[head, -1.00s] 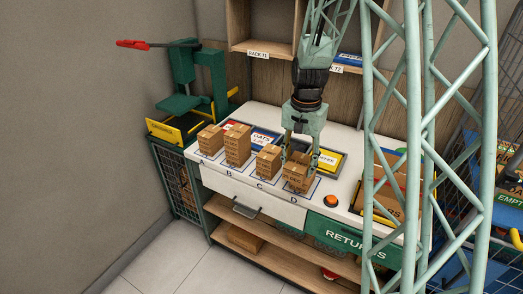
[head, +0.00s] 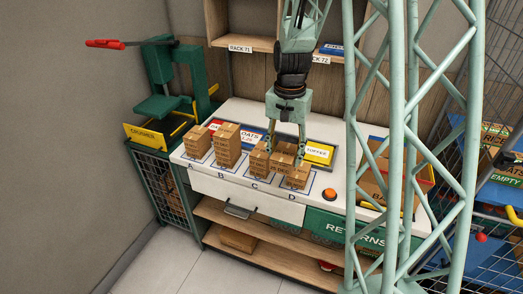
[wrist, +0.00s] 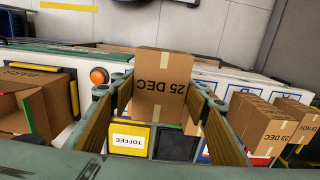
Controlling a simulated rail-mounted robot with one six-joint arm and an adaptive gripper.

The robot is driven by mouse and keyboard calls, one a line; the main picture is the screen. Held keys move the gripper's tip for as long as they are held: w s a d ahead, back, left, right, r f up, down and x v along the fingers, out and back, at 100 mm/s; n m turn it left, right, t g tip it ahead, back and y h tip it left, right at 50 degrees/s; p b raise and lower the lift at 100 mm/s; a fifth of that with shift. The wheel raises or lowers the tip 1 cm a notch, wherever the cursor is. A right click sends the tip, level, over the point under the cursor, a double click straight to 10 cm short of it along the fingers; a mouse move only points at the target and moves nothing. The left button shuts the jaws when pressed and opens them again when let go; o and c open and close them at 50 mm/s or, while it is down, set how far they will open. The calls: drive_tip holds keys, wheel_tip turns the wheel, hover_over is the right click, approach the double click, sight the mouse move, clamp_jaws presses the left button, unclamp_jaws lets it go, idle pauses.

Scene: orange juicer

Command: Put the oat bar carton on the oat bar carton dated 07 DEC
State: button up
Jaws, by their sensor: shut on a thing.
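My gripper (head: 286,158) is shut on an oat bar carton (head: 284,152), a small brown box, and holds it above the counter between spots C and D. In the wrist view this carton (wrist: 160,85) sits between the two fingers and shows 25 DEC upside down. A carton stands at D (head: 297,179), just below and right of it. Another carton stands at C (head: 258,161), close to its left. Cartons also stand at B (head: 227,146) and A (head: 197,142). The wrist view shows dates like 23 DEC (wrist: 272,138) on nearby cartons. I cannot make out 07 DEC on any.
Behind the row lie trays with coloured labels, one reading TOFFEE (head: 318,153). An orange button (head: 329,194) is right of D. An open box (head: 385,180) stands at the counter's right, partly behind my lattice column. A green press (head: 175,85) stands at left.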

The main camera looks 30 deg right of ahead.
drive_tip(key=p, duration=0.1)
hover_over(263, 150)
drive_tip(key=shift+s+f, duration=0.3)
drive_tip(key=shift+f, duration=0.4)
idle(0.4)
drive_tip(key=shift+w, duration=0.25)
drive_tip(key=shift+w+f, duration=0.2)
drive_tip(key=shift+f, duration=1.55)
drive_tip(key=shift+f, duration=0.2)
drive_tip(key=o, duration=1)
drive_tip(key=shift+c, duration=0.2)
